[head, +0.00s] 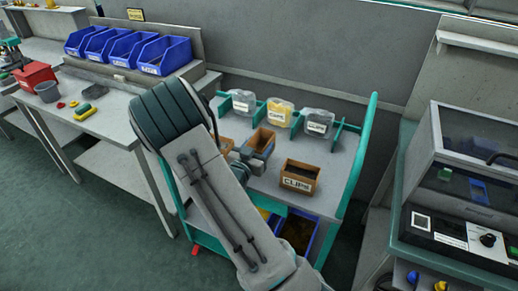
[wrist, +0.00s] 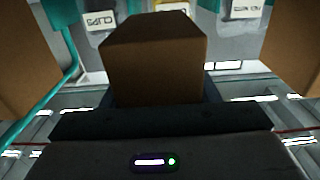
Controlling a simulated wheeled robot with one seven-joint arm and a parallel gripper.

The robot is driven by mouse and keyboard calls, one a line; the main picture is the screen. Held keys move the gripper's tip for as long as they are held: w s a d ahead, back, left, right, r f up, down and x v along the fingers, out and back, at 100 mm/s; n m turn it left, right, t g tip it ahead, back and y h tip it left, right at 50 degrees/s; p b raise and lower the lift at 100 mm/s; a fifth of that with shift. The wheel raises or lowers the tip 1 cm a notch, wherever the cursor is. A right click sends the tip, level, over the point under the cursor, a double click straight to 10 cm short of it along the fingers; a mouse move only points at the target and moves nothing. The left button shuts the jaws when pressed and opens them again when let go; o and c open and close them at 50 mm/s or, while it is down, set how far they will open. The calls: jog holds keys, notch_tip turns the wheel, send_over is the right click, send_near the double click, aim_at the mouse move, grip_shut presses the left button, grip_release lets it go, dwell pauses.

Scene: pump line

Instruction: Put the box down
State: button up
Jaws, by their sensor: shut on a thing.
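My gripper (head: 251,159) is shut on a brown open-topped box (head: 263,139), between two other brown boxes above the top of a grey-and-teal cart (head: 335,165). In the wrist view the held box (wrist: 155,60) fills the middle, close in front of the gripper (wrist: 160,105). I cannot tell whether its base touches the cart top. The box to the right (head: 298,183) carries a "CLIPS" label. The box to the left (head: 226,146) is partly hidden by my arm.
Several clear bins with labels stand along the cart's back, one with yellow contents (head: 279,112). Teal rails edge the cart. A workbench (head: 118,108) with blue bins (head: 165,55) is at left; a machine with a clear hood (head: 475,150) is at right. The lower shelf holds a blue bin (head: 297,231).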

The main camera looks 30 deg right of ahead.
jog(key=s+r+p, duration=0.4)
jog(key=s+r, duration=0.1)
jog(key=s, duration=0.2)
jog(key=shift+s+d+r+p, duration=0.2)
jog(key=shift+d+r+p, duration=0.1)
jog(key=shift+r+p, duration=0.05)
